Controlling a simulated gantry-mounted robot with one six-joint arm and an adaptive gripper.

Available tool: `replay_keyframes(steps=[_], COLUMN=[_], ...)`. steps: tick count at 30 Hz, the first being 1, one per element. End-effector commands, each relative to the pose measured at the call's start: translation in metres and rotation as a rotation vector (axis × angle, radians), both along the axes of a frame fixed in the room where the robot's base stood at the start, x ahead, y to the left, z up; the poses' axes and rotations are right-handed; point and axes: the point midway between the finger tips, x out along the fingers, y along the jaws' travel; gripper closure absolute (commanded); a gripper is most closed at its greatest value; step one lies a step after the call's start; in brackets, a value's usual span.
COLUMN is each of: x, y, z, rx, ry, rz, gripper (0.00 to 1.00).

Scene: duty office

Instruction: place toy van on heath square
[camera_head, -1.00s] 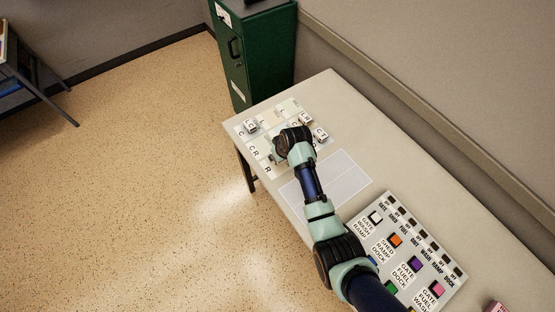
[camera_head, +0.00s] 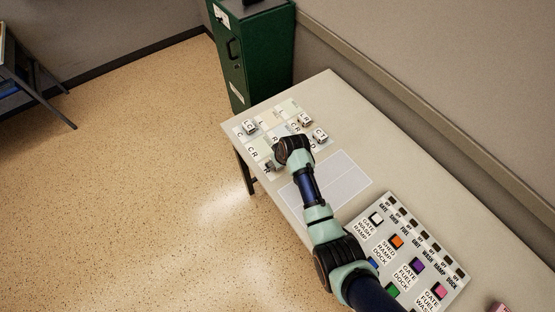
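A pale lettered board (camera_head: 244,146) of light squares lies at the far left end of the table. Small white lettered blocks stand on it: one at the left (camera_head: 249,127), one at the back right (camera_head: 305,120) and one at the right (camera_head: 320,135). I cannot tell which piece is the toy van, or which square is heath. My gripper (camera_head: 270,166) points down low over the board's near part, in front of the blocks. My wrist hides much of it and part of the board, so its opening and any held thing cannot be made out.
A blank pale panel (camera_head: 350,178) lies beside the board, partly under my arm. A panel with coloured buttons and labels (camera_head: 398,222) lies nearer on the table (camera_head: 425,165). A green cabinet (camera_head: 262,55) stands behind the table's far end. A pink item (camera_head: 497,307) is at the lower right edge.

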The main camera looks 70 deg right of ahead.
Motion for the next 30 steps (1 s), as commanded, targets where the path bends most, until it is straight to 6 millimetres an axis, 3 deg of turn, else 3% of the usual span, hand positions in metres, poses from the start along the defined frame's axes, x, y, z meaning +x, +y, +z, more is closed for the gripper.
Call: replay_keyframes(steps=[16, 21, 30], x=[-0.034, -0.038, -0.038], y=[0.022, 0.025, 0.025], z=[0.104, 0.113, 0.113], rx=[-0.002, 0.000, 0.000], ry=[-0.001, 0.000, 0.000], rz=[0.000, 0.000, 0.000], gripper=[0.37, 0.37, 0.37])
